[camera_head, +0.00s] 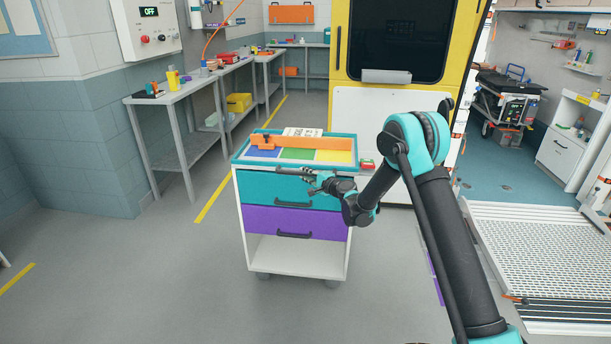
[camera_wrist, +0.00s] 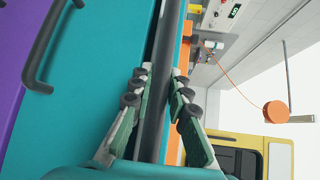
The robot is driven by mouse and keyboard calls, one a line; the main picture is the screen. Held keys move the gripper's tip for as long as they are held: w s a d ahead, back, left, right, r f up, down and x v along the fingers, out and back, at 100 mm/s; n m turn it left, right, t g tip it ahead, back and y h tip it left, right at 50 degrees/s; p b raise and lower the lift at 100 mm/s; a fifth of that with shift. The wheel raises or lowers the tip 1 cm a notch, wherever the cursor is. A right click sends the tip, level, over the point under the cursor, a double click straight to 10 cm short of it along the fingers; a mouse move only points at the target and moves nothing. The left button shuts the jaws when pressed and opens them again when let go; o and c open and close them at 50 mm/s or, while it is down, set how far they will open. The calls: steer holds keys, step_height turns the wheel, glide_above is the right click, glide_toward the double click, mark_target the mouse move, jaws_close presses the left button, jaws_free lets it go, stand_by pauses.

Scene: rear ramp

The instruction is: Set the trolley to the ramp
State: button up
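The trolley (camera_head: 298,258) stands upright on the floor in the middle of the head view. It has a teal drawer, a purple drawer, an open lower shelf and a teal-rimmed top. My gripper (camera_head: 312,177) is at its upper front edge. In the wrist view, the two fingers (camera_wrist: 160,85) lie on either side of the trolley's dark bar handle (camera_wrist: 166,45) and look closed against it. The teal front and a drawer handle (camera_wrist: 38,55) show left of the bar. The ramp (camera_head: 545,255), a ribbed metal surface, lies at the lower right, apart from the trolley.
A yellow and white vehicle body (camera_head: 385,115) stands close behind the trolley. Workbenches (camera_head: 195,95) line the left wall. A wheeled stretcher (camera_head: 508,95) and a white cabinet (camera_head: 562,155) are at the right. The grey floor left of the trolley is clear.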

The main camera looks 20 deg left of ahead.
jaws_close()
steer(key=shift+d, duration=0.1)
steer(key=w+d, duration=0.3)
steer(key=d, duration=1.2)
steer(key=w+d, duration=0.4)
steer(key=d, duration=1.1)
steer(key=w+d, duration=0.4)
steer(key=d, duration=1.2)
steer(key=shift+d, duration=0.1)
steer(key=o, duration=0.5)
jaws_free()
steer(key=shift+d, duration=0.1)
steer(key=shift+o, duration=0.9)
steer(key=v, duration=1.1)
steer(key=shift+s+d, duration=0.25)
steer(key=shift+d, duration=0.1)
